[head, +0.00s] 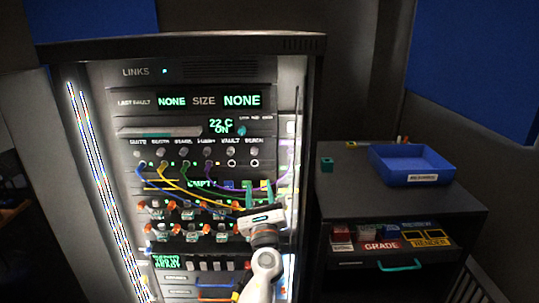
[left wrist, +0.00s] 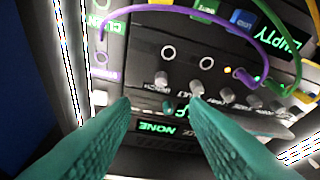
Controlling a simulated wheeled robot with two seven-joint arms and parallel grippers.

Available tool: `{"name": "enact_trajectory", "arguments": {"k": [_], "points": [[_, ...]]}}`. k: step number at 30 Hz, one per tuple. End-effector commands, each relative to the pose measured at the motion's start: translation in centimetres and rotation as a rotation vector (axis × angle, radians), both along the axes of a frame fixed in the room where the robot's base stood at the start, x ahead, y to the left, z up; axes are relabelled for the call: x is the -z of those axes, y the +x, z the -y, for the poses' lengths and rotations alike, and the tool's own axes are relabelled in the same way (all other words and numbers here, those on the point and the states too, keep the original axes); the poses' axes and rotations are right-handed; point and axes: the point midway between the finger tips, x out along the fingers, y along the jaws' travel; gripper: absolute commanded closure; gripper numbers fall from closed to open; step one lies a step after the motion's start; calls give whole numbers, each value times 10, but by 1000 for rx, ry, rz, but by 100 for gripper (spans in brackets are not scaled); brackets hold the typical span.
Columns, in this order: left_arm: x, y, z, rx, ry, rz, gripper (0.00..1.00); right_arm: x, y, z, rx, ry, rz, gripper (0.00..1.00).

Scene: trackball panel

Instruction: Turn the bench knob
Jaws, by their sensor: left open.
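The bench knob (head: 254,150) is a small grey knob at the right end of a row of labelled knobs on the rack. My left gripper (head: 258,186) is below it in the head view, with its teal fingers pointing up, open and empty. In the left wrist view, which shows the panel upside down, the bench knob (left wrist: 161,78) appears between and beyond the spread fingers of the gripper (left wrist: 160,100), apart from them. The vault knob (left wrist: 197,88) is close to the right fingertip there; I cannot tell if they touch. My right gripper is not in view.
Purple, green, yellow and blue cables (head: 178,183) hang across the rack below the knobs. A purple cable (left wrist: 165,12) arcs near the bench socket. To the right, a cabinet (head: 340,190) carries a blue tray (head: 445,163).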

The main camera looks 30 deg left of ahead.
Motion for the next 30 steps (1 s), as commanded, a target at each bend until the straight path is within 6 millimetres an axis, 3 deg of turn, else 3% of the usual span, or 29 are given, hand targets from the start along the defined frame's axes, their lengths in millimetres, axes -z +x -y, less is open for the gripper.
{"name": "enact_trajectory", "arguments": {"k": [5, 18, 30], "points": [[-12, 14, -12, -7, 9, 2, 59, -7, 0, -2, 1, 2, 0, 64], [-40, 75, -58, -3, 6, 0, 59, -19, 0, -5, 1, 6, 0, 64], [-44, 87, -68, -2, 3, 0, 59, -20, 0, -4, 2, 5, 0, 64]]}}
